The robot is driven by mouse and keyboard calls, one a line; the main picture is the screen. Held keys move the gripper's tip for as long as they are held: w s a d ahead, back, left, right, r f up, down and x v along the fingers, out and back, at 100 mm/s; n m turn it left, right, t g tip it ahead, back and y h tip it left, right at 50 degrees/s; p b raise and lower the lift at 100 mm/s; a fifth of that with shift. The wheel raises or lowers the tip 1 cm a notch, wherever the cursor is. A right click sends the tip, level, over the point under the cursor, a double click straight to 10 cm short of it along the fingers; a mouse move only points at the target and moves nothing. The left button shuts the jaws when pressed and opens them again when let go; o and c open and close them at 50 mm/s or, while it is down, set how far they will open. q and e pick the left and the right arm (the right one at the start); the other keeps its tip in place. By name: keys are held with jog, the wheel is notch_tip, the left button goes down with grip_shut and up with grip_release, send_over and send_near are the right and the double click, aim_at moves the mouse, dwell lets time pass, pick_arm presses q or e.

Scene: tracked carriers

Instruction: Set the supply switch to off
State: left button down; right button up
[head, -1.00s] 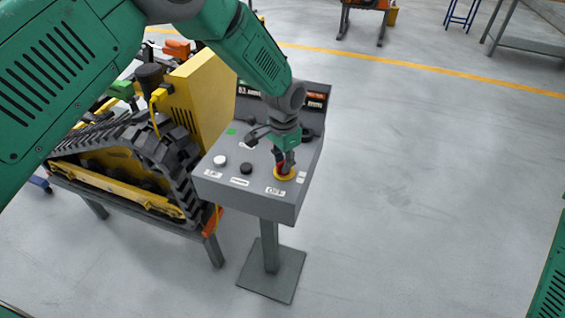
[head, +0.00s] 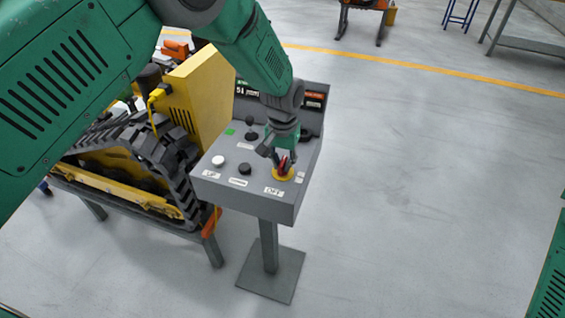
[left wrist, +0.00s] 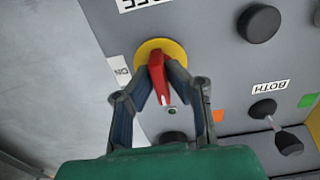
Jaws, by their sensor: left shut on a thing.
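The supply switch (left wrist: 157,72) is a red handle on a yellow disc (left wrist: 183,55) on the sloping grey console panel. In the head view its disc (head: 284,177) sits near the panel's front right corner. An OFF label (head: 273,191) lies in front of it and an ON label (left wrist: 119,70) beside it. In the left wrist view the handle's white-marked end points away from the OFF label, towards a small green lamp. My left gripper (head: 281,164) is shut on the red handle, one finger on each side. My right gripper is out of view.
The console (head: 245,195) also has a white button (head: 218,161), a black knob (head: 244,169), a joystick (head: 251,130) and displays at the back. A tracked yellow carrier (head: 200,85) stands on a bench close at left. The floor at right is clear.

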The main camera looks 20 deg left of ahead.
aim_at(284, 159)
pick_arm(q)
jog(key=shift+w+r, duration=0.15)
jog(key=shift+w, duration=0.2)
jog(key=c, duration=1.6)
grip_release()
jog(key=shift+f, duration=0.2)
jog(key=shift+d, duration=0.1)
jog(key=shift+r, duration=0.25)
notch_tip(284, 159, up, 11)
jog(key=shift+r, duration=0.15)
jog(key=shift+w, duration=0.1)
